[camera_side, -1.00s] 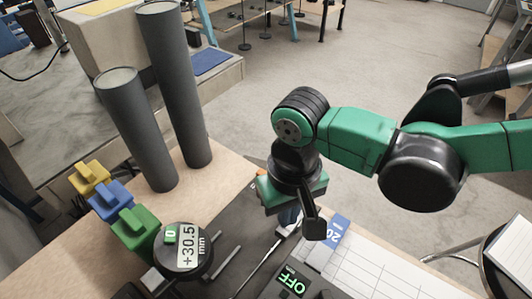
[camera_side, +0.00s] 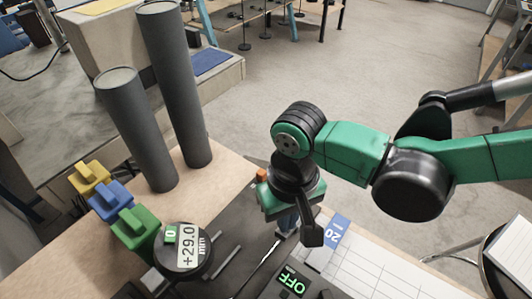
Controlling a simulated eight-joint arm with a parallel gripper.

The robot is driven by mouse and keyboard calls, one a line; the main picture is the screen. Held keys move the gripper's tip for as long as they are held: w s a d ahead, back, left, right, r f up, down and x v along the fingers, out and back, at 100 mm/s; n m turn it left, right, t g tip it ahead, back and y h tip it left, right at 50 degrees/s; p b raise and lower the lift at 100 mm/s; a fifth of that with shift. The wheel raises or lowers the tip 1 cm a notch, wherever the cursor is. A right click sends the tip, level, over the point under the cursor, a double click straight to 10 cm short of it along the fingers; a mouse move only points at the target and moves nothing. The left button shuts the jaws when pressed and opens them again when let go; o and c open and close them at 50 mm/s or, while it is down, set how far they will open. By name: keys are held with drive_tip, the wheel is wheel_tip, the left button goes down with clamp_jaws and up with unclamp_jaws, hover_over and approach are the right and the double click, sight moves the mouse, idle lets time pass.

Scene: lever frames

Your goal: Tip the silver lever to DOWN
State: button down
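A thin silver rod (camera_side: 262,259), which looks like the silver lever, slants over the dark panel (camera_side: 232,230). Its upper end is behind or under my gripper (camera_side: 300,229), so I cannot tell which way it is tipped or whether the gripper touches it. My gripper points down over the panel's right part. One dark finger shows at its right side, and the other is hidden or hard to make out. I cannot tell whether it is open or shut.
A round gauge (camera_side: 182,251) reads +29.0 mm. A small display (camera_side: 293,281) reads OFF. Yellow (camera_side: 90,177), blue (camera_side: 110,199) and green blocks (camera_side: 135,230) line the left. Two tall grey cylinders (camera_side: 138,130) stand behind. A gridded white sheet (camera_side: 385,268) lies at right.

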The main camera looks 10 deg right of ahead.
drive_tip(key=shift+f, duration=0.35)
drive_tip(key=shift+r, duration=3.55)
drive_tip(key=shift+w+d, duration=0.1)
drive_tip(key=shift+d, duration=0.05)
drive_tip(key=d+r+m+t, duration=0.1)
drive_tip(key=d+t, duration=0.2)
drive_tip(key=d, duration=1)
drive_tip(key=w+d+r+m+t, duration=0.1)
drive_tip(key=d+t, duration=0.3)
drive_tip(key=d, duration=1)
drive_tip(key=shift+w+d+r+m, duration=0.25)
drive_tip(key=shift+r+m, duration=0.25)
drive_tip(key=shift+r, duration=0.15)
